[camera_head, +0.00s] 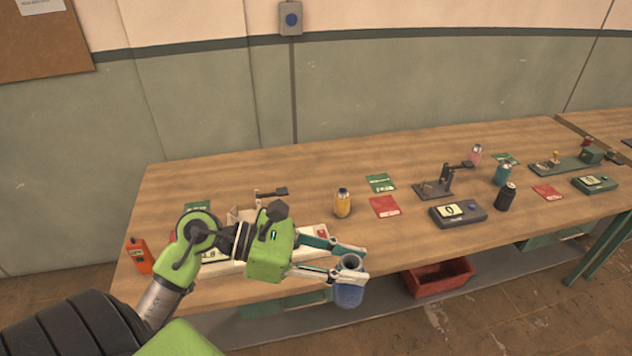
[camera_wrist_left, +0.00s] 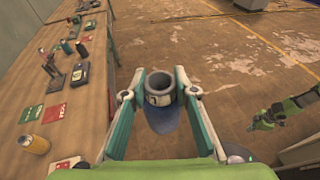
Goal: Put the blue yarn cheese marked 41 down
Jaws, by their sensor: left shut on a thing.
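The blue yarn cheese (camera_head: 349,286) is a small blue cylinder with a grey hollow core. My left gripper (camera_head: 356,266) is shut on it, one finger on each side. It also shows upright between the fingers in the left wrist view (camera_wrist_left: 163,112). A pale label is on its side, but I cannot read the number. The floor shows behind it there, and it hangs in front of the wooden table's (camera_head: 300,180) front edge. In the left wrist view, my right arm's gripper (camera_wrist_left: 262,122) is small at the right, and its jaws are unclear.
A yellow cheese (camera_head: 342,203) stands on the table beside red (camera_head: 385,207) and green (camera_head: 381,183) cards. A black cheese (camera_head: 506,197) stands beside a dark scale (camera_head: 458,213). A red bin (camera_head: 438,277) sits below the table. Bare tabletop lies behind the yellow cheese.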

